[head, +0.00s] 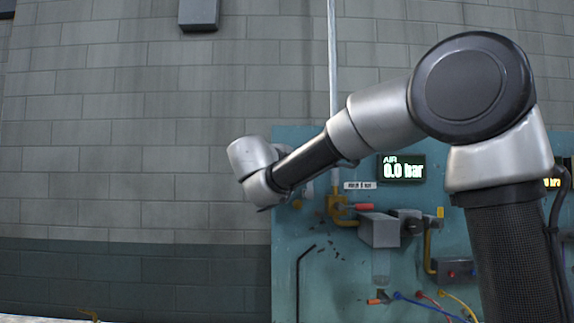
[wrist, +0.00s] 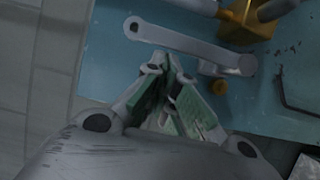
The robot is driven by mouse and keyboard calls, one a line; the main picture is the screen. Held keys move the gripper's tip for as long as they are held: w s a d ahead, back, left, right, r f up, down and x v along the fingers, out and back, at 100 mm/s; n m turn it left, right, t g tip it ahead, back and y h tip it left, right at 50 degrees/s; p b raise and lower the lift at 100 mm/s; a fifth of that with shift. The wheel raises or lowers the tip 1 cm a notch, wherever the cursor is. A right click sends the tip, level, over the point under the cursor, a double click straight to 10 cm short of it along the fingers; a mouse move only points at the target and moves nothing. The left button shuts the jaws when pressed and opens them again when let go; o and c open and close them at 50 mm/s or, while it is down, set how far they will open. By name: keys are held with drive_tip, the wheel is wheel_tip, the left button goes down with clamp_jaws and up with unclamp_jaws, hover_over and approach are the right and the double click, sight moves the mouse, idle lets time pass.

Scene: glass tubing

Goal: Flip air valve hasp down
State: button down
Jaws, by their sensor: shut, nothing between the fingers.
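In the head view, the brass air valve (head: 338,209) with a red-tipped handle (head: 358,206) sits below the AIR display (head: 402,168). There my arm's wrist covers the bar, and the fingers are hardly visible.
A black bent rod (head: 298,280) hangs on the teal board (head: 340,285). A grey box (head: 380,231) and coloured hoses (head: 420,300) are to the right. Bare wall (head: 120,170) is left of the board.

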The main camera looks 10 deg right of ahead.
drive_tip(key=shift+d, duration=0.1)
idle(0.3)
drive_tip(key=shift+d+m, duration=0.2)
drive_tip(key=shift+m, duration=0.1)
drive_tip(key=shift+d+r+y, duration=0.2)
drive_tip(key=shift+y, duration=0.1)
drive_tip(key=s+d+f+m+y, duration=0.1)
drive_tip(key=d+m+y, duration=0.1)
drive_tip(key=d+m, duration=0.2)
drive_tip(key=d+f+m+g+y, duration=0.1)
drive_tip(key=d+f+m+y, duration=0.1)
drive_tip(key=d+m, duration=0.1)
drive_tip(key=s+d+f+m+y, duration=0.1)
drive_tip(key=d+m+y, duration=0.2)
drive_tip(key=d+m, duration=0.1)
drive_tip(key=shift+s+d+f+m+g, duration=0.15)
drive_tip(key=shift+s+d+m+g, duration=0.2)
drive_tip(key=shift+d, duration=0.25)
drive_tip(key=shift+d+f+m+y, duration=0.25)
drive_tip(key=shift+f+m+y, duration=0.25)
drive_tip(key=shift+f, duration=0.1)
